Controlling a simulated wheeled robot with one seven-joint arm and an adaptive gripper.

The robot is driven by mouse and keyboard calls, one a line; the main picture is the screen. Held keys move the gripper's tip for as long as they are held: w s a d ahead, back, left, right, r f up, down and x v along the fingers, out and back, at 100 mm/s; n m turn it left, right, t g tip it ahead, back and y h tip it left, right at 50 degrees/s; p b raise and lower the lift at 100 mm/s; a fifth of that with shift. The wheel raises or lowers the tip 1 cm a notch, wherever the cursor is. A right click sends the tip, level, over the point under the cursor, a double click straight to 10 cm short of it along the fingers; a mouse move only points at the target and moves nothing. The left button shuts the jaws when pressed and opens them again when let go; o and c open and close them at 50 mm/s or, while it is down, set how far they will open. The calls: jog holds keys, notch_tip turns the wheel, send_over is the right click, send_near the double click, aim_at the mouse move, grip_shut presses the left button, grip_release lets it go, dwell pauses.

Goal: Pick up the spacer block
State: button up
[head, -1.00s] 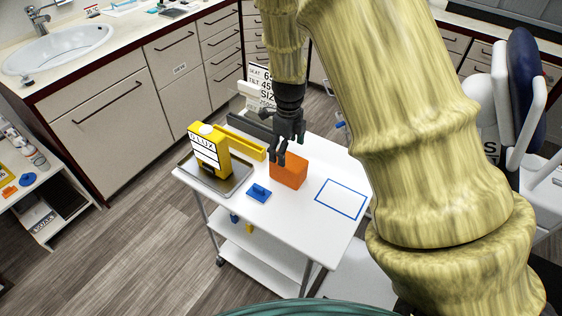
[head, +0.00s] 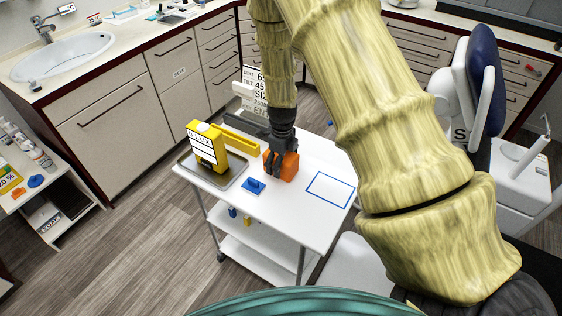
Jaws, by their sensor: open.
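The spacer block appears to be the orange block (head: 289,170), which sits on the white cart top (head: 258,214) near its middle. My gripper (head: 277,164) points down over the block, its dark fingers open. One finger lies across the block's near left face; the other is mostly hidden, so I cannot tell whether the fingers touch it. The block rests on the cart top.
A yellow labelled box (head: 206,150) stands in a metal tray (head: 228,182) left of the block. A yellow bar (head: 238,141) lies behind. A small blue piece (head: 253,186) is close at left. A blue-outlined rectangle (head: 330,190) marks clear space at right.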

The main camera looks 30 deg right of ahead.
jog(key=shift+w+f, duration=0.45)
jog(key=shift+f, duration=0.1)
jog(key=shift+s+a+r, duration=0.1)
jog(key=shift+s+r, duration=0.15)
jog(key=c, duration=1.2)
jog(key=shift+o, duration=0.2)
